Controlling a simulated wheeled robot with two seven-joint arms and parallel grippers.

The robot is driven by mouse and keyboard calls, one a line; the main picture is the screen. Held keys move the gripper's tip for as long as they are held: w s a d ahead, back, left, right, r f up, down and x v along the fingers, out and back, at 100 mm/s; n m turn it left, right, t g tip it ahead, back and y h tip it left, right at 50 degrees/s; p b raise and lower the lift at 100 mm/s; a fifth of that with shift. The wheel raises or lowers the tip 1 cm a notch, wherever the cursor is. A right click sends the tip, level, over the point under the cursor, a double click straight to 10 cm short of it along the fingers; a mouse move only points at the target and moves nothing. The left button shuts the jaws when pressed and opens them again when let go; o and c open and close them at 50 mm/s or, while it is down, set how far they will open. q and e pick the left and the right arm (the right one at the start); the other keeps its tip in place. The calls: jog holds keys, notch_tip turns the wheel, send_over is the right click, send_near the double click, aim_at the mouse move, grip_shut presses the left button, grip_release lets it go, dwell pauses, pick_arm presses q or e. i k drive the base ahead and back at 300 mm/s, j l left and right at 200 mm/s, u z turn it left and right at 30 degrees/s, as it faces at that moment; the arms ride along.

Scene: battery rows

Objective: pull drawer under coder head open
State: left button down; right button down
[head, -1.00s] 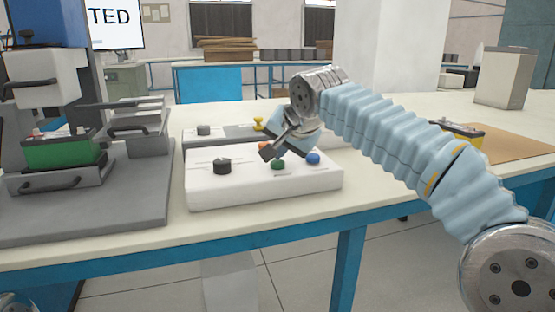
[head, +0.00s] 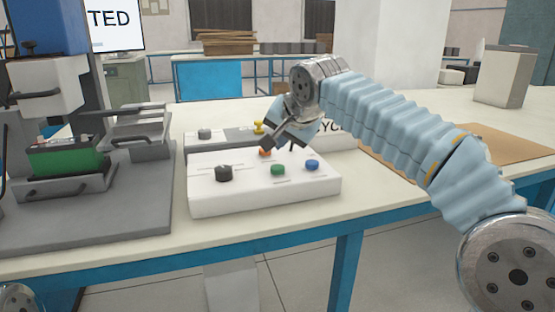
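The coder head is a pale block (head: 48,84) with a dark handle, on the blue column at the left. Below it a grey drawer (head: 62,189) with a front bar handle sits low on the grey base plate (head: 125,222). A green battery with a black top (head: 66,160) rests on the drawer. My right gripper (head: 270,144) hangs above the white button panel (head: 262,200), well to the right of the drawer. It touches no button that I can make out; its finger gap is unclear. My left gripper is out of view.
The panel carries a black knob (head: 224,173), a green button (head: 278,169), a blue button (head: 312,165) and an orange button (head: 265,152). A second panel (head: 225,137) stands behind it. A grey stand with handles (head: 140,130) is right of the drawer. Bare tabletop (head: 385,195) lies right.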

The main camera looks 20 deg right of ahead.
aim_at(47, 187)
jog(key=k+l, duration=0.1)
jog(key=k, duration=0.4)
jog(key=k+l, duration=0.1)
jog(key=k, duration=0.4)
